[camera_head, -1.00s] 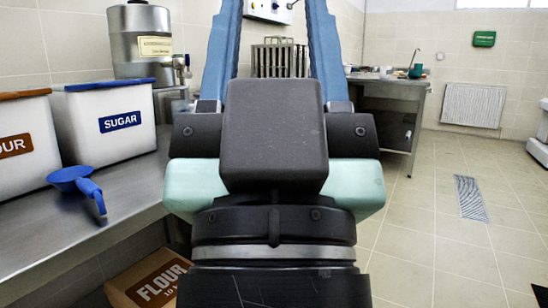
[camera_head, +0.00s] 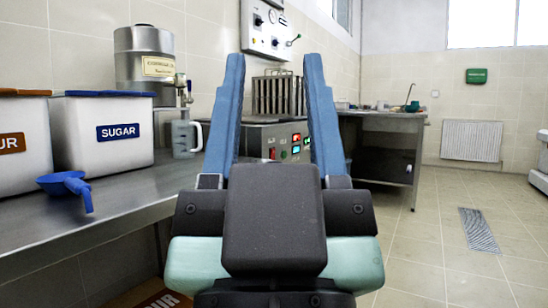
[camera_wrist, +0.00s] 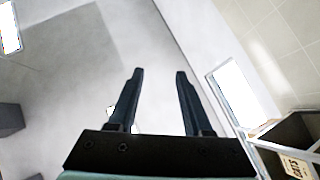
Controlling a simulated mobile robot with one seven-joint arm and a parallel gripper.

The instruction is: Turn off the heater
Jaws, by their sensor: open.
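My gripper (camera_head: 273,58) points forward, with its two blue fingers wide apart and nothing between them. In the wrist view, the gripper (camera_wrist: 159,72) is also open and empty, against pale ceiling and wall. Between the fingers in the head view, a grey metal countertop unit (camera_head: 258,138) stands beyond the gripper. Its front panel has a red lit switch (camera_head: 296,138), a green lit switch (camera_head: 296,149) and other small controls. Part of the unit is hidden by the fingers. Which thing is the heater is not labelled; a white radiator (camera_head: 472,141) hangs on the far wall.
A steel counter (camera_head: 130,196) on the left bears white flour (camera_head: 22,150) and sugar (camera_head: 100,155) bins, a blue scoop (camera_head: 68,185), a steel dispenser (camera_head: 143,60) and a jug (camera_head: 183,138). A wall control box (camera_head: 262,28) hangs above. The floor (camera_head: 435,255) at right is mostly clear.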

